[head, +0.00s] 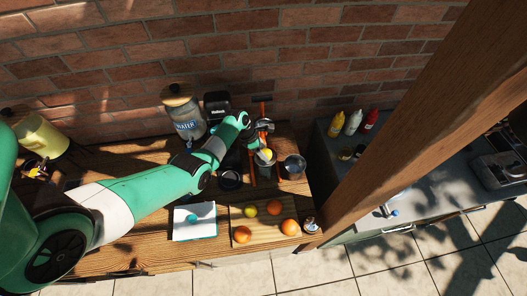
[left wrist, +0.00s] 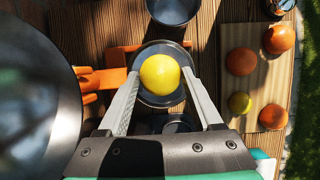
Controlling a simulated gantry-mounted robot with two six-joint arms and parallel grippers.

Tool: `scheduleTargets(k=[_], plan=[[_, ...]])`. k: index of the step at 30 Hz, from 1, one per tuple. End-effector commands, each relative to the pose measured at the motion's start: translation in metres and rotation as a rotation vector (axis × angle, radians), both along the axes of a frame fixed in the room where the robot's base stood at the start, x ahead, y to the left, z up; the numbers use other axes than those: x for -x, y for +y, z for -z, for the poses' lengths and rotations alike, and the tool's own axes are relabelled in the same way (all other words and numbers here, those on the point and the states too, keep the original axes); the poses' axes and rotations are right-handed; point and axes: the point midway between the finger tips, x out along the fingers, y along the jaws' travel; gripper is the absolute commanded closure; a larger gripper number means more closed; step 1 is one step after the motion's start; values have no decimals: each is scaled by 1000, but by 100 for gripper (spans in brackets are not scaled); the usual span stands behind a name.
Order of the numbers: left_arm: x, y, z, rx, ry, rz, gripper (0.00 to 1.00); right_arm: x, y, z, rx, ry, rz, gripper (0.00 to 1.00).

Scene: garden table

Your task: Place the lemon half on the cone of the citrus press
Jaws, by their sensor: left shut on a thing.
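The yellow lemon half (head: 266,155) is held between the fingertips of my left gripper (head: 262,148). In the left wrist view the lemon half (left wrist: 160,74) shows its rounded yellow skin, with one pale finger on each side. It appears over a round dark dish of the citrus press (left wrist: 160,100), which has orange frame parts. In the head view the orange upright of the press (head: 262,106) rises just behind my gripper. The cone is hidden beneath the lemon half, and I cannot tell whether the two touch. My right gripper is not in view.
A dark pot (head: 293,165) stands right of the press and a dark bowl (head: 229,180) to its left. The water jar (head: 187,125) stands behind my arm. A cutting board (head: 262,224) with oranges and a small yellow fruit lies in front, beside a notebook (head: 195,232).

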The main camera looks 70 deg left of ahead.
Motion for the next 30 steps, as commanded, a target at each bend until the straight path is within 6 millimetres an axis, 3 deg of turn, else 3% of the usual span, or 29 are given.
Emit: scheduleTargets(k=[2, 3, 7, 19, 30], plan=[[0, 0, 4, 0, 0, 0, 88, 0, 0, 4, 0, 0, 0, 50], [0, 0, 3, 0, 0, 0, 26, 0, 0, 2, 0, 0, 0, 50], [0, 0, 2, 0, 0, 0, 3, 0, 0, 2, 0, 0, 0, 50], [2, 0, -7, 0, 0, 0, 3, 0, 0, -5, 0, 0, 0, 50], [31, 9, -82, -3, -3, -2, 3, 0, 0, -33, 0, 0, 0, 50]])
